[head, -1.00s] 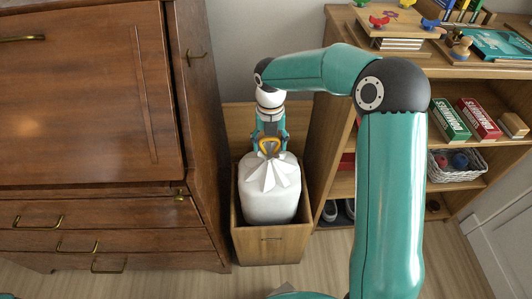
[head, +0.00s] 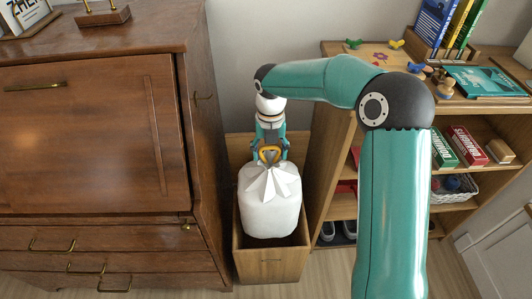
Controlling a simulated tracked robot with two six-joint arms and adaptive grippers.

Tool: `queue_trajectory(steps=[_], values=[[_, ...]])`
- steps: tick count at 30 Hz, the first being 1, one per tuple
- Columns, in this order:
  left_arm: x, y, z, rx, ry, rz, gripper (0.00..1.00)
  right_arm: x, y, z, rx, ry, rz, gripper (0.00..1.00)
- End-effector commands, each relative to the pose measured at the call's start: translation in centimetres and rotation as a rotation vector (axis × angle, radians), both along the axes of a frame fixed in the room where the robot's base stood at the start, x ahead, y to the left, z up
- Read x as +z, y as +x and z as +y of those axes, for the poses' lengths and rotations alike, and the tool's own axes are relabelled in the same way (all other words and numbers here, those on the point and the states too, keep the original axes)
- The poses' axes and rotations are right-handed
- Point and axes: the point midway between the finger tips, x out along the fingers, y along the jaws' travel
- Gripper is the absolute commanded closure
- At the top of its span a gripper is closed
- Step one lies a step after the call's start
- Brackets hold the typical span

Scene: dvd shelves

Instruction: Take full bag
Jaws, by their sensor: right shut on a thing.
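A full white bag (head: 270,208) with a gathered top hangs upright in the head view, partly inside a narrow open wooden bin (head: 271,268). Its lower end is just above or within the bin's front rim; the exact height is hard to tell. My right gripper (head: 269,148) points down and is shut on the bag at this neck. My left gripper is not in view.
A dark wooden cabinet (head: 90,130) with drawers stands close on the left of the bin. A wooden shelf (head: 470,117) with books, boxes and a white basket (head: 455,188) stands close on the right. A white wall is behind the bin.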

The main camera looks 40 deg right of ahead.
Motion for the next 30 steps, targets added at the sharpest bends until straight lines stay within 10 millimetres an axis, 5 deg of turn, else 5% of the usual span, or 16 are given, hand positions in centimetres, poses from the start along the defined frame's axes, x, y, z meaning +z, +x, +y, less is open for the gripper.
queue_trajectory(steps=[21,30], values=[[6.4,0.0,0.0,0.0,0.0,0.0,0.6,6.9,0.1,0.0,-0.001,0.0,-0.004,1.0],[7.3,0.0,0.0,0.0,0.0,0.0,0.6,7.9,0.1,0.0,-0.001,0.0,-0.004,1.0]])
